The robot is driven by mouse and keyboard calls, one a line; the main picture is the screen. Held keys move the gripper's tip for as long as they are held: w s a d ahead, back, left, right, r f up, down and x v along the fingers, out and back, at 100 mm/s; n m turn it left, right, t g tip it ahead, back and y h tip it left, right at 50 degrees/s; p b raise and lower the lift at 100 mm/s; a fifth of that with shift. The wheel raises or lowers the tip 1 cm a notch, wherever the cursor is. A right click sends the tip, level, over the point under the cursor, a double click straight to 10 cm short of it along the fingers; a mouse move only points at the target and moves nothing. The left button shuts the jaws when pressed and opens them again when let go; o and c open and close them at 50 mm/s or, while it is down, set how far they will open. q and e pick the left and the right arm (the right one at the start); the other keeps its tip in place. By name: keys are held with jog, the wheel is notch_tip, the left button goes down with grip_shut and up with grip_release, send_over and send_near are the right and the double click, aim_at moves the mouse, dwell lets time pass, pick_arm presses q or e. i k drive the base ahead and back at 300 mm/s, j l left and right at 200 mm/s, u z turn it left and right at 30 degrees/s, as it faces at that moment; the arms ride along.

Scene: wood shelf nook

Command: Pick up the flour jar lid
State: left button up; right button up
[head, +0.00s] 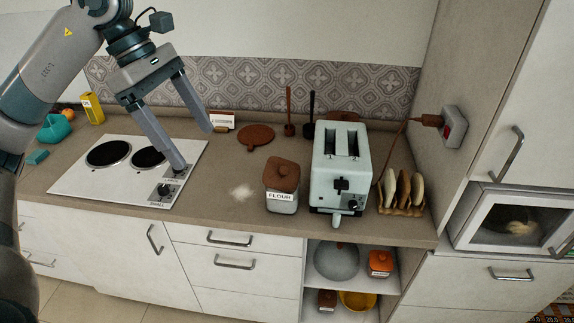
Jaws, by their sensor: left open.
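The flour jar (283,203) stands upright on the counter, a pale jar with a "FLOUR" label. Its brown lid (283,173) with a round knob sits on top of it. My left gripper (195,148) is open and empty, above the cooktop and to the left of the jar, apart from the lid. One of its fingers overlaps the cooktop's knob area in the picture; whether it touches cannot be told. My right gripper is not in the view.
A pale toaster (340,165) stands close to the jar's right, with a toast rack (402,192) beyond it. The white cooktop (90,184) lies to the left. A round brown board (256,137) lies behind.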

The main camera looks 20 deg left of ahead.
aim_at(279, 173)
jog(key=i, duration=0.95)
